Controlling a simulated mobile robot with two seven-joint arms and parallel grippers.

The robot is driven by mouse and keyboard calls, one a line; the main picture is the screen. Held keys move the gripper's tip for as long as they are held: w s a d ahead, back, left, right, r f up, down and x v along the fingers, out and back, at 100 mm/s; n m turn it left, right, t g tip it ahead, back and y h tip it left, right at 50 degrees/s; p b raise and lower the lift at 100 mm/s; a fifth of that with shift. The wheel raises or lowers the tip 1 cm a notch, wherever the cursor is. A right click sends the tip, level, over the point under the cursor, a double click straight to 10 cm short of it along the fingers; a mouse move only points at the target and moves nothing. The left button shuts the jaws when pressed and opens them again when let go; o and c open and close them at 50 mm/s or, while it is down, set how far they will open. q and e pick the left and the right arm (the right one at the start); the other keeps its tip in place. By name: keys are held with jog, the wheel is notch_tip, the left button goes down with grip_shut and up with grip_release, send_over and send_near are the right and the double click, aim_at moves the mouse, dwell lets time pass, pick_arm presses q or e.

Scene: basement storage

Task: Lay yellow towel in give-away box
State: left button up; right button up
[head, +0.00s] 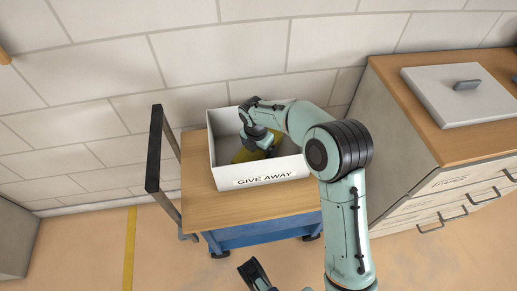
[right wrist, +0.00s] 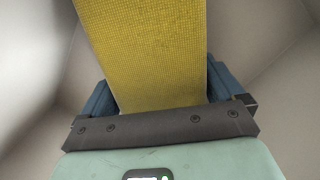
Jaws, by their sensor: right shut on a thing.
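The yellow towel (head: 242,156) is inside the white give-away box (head: 268,178), partly hidden by my right gripper and the box's front wall. My right gripper (head: 260,149) reaches down into the box and is shut on the towel. In the right wrist view the towel (right wrist: 155,55) fills the space between the fingers, with pale box walls around it. I cannot tell whether the towel touches the box floor. My left gripper (head: 254,273) shows only in part at the bottom edge, apart from the box; its jaws are not clear.
The box stands on the wooden top (head: 204,207) of a blue cart with a dark upright handle (head: 154,148) at left. A cabinet (head: 445,185) with drawers stands at right, with a grey lid (head: 460,95) on top. A block wall is behind.

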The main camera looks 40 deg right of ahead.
jog(key=shift+f, duration=0.1)
jog(key=o, duration=0.8)
jog(key=shift+f, duration=0.1)
pick_arm(q)
jog(key=s+d+r+g+h+p, duration=0.1)
jog(key=s+d+r+p, duration=0.1)
jog(key=s, duration=0.3)
jog(key=shift+d+r+g+p, duration=0.3)
jog(key=shift+r+p, duration=0.3)
jog(key=shift+r, duration=0.15)
pick_arm(e)
jog(key=r, duration=0.4)
jog(key=a+r, duration=0.1)
jog(key=r, duration=0.7)
jog(key=shift+s+a+r, duration=0.2)
jog(key=shift+a, duration=0.05)
